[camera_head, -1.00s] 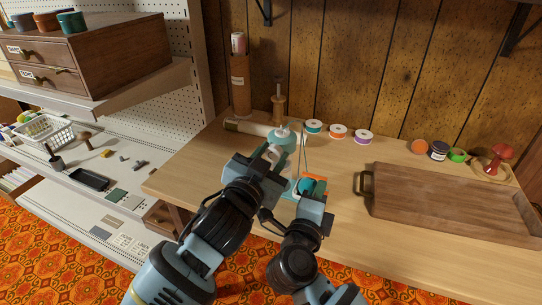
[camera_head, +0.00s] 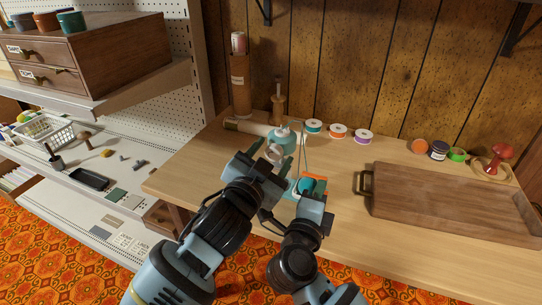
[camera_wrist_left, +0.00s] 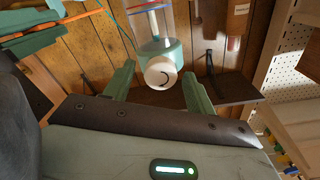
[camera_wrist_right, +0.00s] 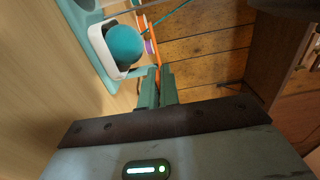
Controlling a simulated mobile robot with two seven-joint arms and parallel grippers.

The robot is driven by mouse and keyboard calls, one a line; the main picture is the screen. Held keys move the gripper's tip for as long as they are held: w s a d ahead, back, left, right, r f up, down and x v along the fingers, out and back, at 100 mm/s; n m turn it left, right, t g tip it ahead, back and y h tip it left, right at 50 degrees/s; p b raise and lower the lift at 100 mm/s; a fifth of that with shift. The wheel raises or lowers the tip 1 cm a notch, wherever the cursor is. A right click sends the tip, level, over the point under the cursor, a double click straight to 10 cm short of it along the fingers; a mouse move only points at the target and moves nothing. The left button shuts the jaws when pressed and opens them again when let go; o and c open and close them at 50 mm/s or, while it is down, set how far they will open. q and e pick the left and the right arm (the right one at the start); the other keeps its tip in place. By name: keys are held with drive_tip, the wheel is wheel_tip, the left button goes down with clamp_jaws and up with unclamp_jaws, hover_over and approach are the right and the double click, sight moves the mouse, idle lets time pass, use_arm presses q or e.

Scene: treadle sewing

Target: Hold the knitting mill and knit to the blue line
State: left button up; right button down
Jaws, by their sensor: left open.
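The knitting mill (camera_head: 283,138) is a teal and white device standing upright near the table's left part. Its pale round knob (camera_head: 272,153) shows as a white cylinder (camera_wrist_left: 161,72) in the left wrist view. My left gripper (camera_head: 266,160) is open; its fingers are to either side of the knob in that view, with gaps. A teal yarn ball (camera_wrist_right: 125,45) sits in a white cup (camera_wrist_right: 100,42) beside the mill. My right gripper (camera_wrist_right: 158,88) is shut on a narrow orange bar (camera_head: 315,177) next to the yarn.
A wooden tray (camera_head: 450,205) lies to the right. Several ribbon spools (camera_head: 338,131) stand behind, along the wall. A cardboard tube (camera_head: 240,85) stands at the back left. A shelf with drawers (camera_head: 95,55) is at the left.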

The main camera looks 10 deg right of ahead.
use_arm(q)
drive_tip(key=v, duration=1.2)
drive_tip(key=m, duration=3.1)
drive_tip(key=shift+a+r+m, duration=0.1)
drive_tip(key=shift+a+m, duration=0.05)
drive_tip(key=shift+m, duration=0.15)
